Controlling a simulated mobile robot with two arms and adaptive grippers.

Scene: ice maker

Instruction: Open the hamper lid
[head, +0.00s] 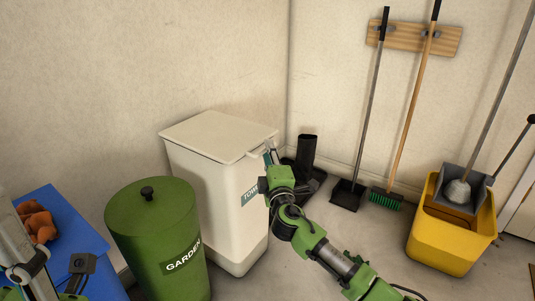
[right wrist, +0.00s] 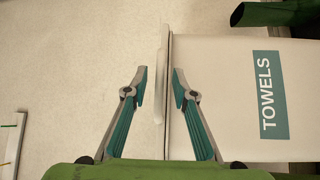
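The white hamper (head: 205,190) with a teal TOWELS label stands against the wall, and its flat lid (head: 215,133) is closed. A small tab (head: 262,143) juts from the lid's right front edge. My right gripper (head: 269,152) is at this tab. In the right wrist view its two fingers (right wrist: 159,85) are open, one on each side of the lid tab (right wrist: 160,75), with gaps showing. The hamper's labelled face (right wrist: 235,90) fills the right of that view. At the lower left of the head view, part of my left arm shows; its fingers are not clear.
A green GARDEN bin (head: 155,235) stands close in front of the hamper. A blue box (head: 65,235) is at left. A yellow bucket (head: 450,225), brooms and a dustpan stand at right. A dark object (head: 307,155) sits behind my right gripper.

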